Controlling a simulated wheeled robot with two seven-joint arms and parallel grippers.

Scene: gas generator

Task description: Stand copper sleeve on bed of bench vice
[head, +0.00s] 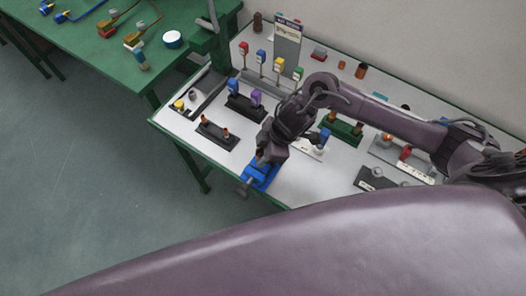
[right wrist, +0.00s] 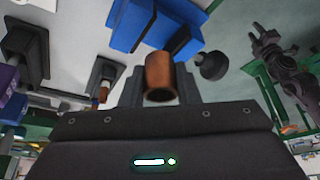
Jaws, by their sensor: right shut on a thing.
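The blue bench vice (head: 262,175) sits at the front edge of the white tabletop, with its grey handle towards the front. My right gripper (head: 266,160) reaches down over it from the right and hides part of it. In the right wrist view, my right gripper (right wrist: 160,82) is shut on the copper sleeve (right wrist: 160,76), an open brown-orange tube held between the fingers. The blue vice (right wrist: 150,24) shows just beyond the sleeve; I cannot tell whether they touch. My left gripper is not in view.
A dark rack with copper pieces (head: 217,134) stands left of the vice, and a black stand with purple and blue tags (head: 245,106) behind it. A green block (head: 342,131) is to the right. The green bench (head: 105,60) stands at the far left.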

